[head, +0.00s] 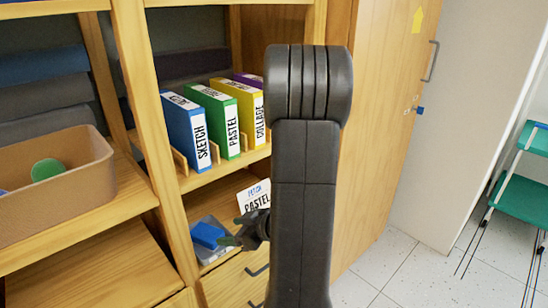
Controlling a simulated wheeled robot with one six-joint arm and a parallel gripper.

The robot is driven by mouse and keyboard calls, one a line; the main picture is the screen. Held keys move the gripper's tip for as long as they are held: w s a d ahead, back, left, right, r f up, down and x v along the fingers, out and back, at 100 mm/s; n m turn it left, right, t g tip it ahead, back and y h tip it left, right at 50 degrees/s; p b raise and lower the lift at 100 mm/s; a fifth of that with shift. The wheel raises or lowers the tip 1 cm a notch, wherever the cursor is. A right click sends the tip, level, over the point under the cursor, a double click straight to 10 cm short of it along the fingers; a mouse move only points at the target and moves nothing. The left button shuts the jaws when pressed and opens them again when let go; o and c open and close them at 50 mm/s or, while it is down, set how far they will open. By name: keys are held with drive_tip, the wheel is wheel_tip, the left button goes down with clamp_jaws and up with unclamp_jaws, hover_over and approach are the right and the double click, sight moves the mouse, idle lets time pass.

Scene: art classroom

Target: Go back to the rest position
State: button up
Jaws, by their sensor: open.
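My arm stands upright in the middle of the head view and hides part of the shelf unit. My gripper (231,240) shows to the left of the arm, low in front of the lower shelf compartment. It is open, and I see nothing held in it. Behind it are a blue object (208,235) in a clear or pale tray (213,254) and a white card (254,196) reading "PASTEL". I cannot tell whether the gripper touches any of them.
Blue, green and yellow binders (220,118) and a purple one stand on the shelf above. A tan bin (60,190) sits at left. A wooden cabinet door (375,120) is at right.

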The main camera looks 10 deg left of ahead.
sight(208, 233)
drive_tip(key=b+x, duration=0.4)
drive_tip(key=x, duration=0.7)
drive_tip(key=shift+a+f, duration=0.15)
drive_tip(key=shift+f, duration=0.1)
drive_tip(key=shift+r, duration=0.2)
